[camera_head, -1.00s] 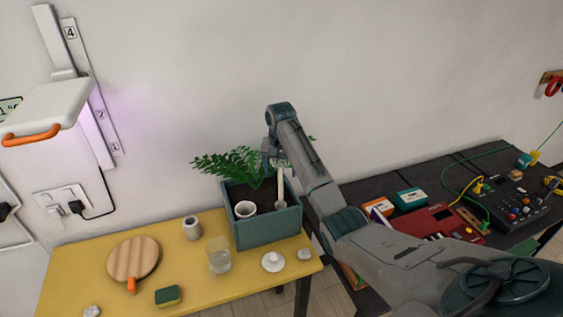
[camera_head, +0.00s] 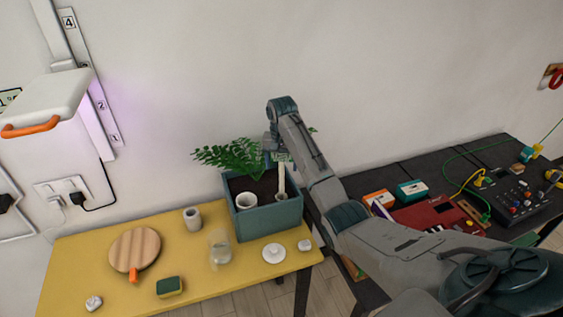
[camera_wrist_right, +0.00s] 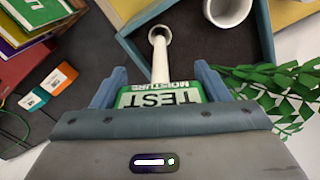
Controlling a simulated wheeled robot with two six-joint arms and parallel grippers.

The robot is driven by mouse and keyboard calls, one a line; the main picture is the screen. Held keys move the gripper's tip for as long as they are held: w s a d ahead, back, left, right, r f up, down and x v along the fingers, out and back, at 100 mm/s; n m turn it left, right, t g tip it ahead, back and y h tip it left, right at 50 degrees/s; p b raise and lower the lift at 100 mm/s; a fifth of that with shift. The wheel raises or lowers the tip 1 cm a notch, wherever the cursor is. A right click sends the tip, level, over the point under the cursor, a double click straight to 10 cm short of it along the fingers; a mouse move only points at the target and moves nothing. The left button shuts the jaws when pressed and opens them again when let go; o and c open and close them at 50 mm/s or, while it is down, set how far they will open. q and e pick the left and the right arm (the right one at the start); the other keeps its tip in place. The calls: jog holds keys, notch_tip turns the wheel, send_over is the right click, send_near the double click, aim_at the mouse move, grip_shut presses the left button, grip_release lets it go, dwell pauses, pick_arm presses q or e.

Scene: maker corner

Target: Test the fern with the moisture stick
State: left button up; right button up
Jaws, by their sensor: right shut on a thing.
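The fern (camera_head: 229,154) has green fronds and stands in a blue-grey planter box (camera_head: 268,222) with dark soil (camera_head: 262,186); its fronds also show at the right of the right wrist view (camera_wrist_right: 292,92). My right gripper (camera_head: 279,156) is above the planter, beside the fern. It is shut on the moisture stick (camera_head: 281,181), a pale rod with a green and white label reading "MOISTURE TEST" (camera_wrist_right: 160,96). The stick points down over the planter's right part, its ringed end (camera_wrist_right: 160,34) near the soil. I cannot tell whether it touches. My left gripper is out of view.
A white pot (camera_head: 246,200) sits inside the planter. The yellow table (camera_head: 205,284) holds a glass (camera_head: 220,248), a grey cup (camera_head: 192,218), a round board (camera_head: 134,249), a sponge (camera_head: 169,287) and a white lidded dish (camera_head: 273,253). A dark bench (camera_head: 420,170) with electronics is at right.

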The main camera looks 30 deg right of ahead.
aim_at(282, 173)
jog(key=shift+f+b, duration=0.65)
jog(key=shift+f, duration=3.15)
dwell(0.5)
jog(key=o, duration=1)
jog(key=shift+o, duration=0.2)
jog(key=shift+o, duration=0.7)
jog(key=shift+r, duration=0.1)
jog(key=shift+r+p, duration=0.75)
jog(key=shift+r, duration=3.7)
